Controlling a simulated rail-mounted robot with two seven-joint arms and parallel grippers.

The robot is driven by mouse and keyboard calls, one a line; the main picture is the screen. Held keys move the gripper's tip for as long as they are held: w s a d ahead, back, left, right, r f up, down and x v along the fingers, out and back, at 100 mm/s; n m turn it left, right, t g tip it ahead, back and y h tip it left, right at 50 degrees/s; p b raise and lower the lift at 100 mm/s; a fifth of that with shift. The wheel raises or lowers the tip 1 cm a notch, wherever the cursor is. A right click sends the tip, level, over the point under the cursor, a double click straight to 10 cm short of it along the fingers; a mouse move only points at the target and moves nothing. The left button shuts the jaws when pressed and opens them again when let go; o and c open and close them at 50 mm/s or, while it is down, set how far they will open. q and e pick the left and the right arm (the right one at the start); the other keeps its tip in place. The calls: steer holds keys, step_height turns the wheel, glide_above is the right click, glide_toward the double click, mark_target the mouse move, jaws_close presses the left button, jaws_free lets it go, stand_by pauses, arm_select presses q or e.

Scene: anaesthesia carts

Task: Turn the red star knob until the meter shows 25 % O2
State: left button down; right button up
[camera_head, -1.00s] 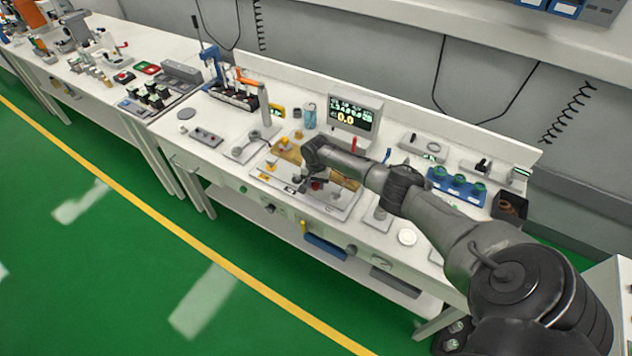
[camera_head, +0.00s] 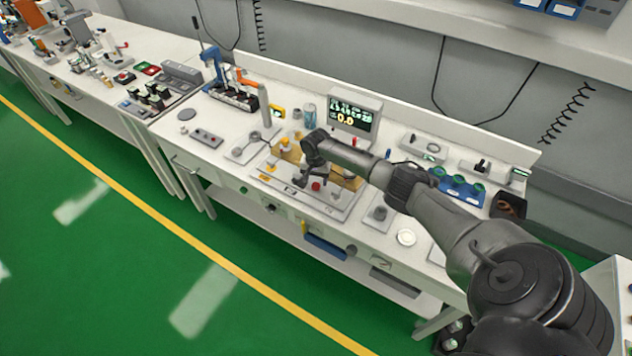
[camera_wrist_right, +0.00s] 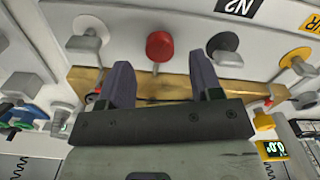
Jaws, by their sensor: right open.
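The red knob (camera_head: 317,186) stands on the light panel on the bench; it also shows in the right wrist view (camera_wrist_right: 160,46), on a short stem. Its star shape is not clear. My right gripper (camera_wrist_right: 163,82) is open and empty; its two fingers point toward the panel, with the knob past the tips and between their lines, apart from both. In the head view the right gripper (camera_head: 303,178) is just left of the knob. A small yellow meter (camera_wrist_right: 272,149) also seems to read 0.0. My left gripper is not in view.
A wooden or brass-coloured block (camera_wrist_right: 170,87) lies behind the fingers.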

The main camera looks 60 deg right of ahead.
mark_target(316, 184)
step_height(316, 184, up, 11)
steer(key=shift+f+p, duration=0.15)
steer(key=shift+p, duration=0.3)
stand_by(0.6)
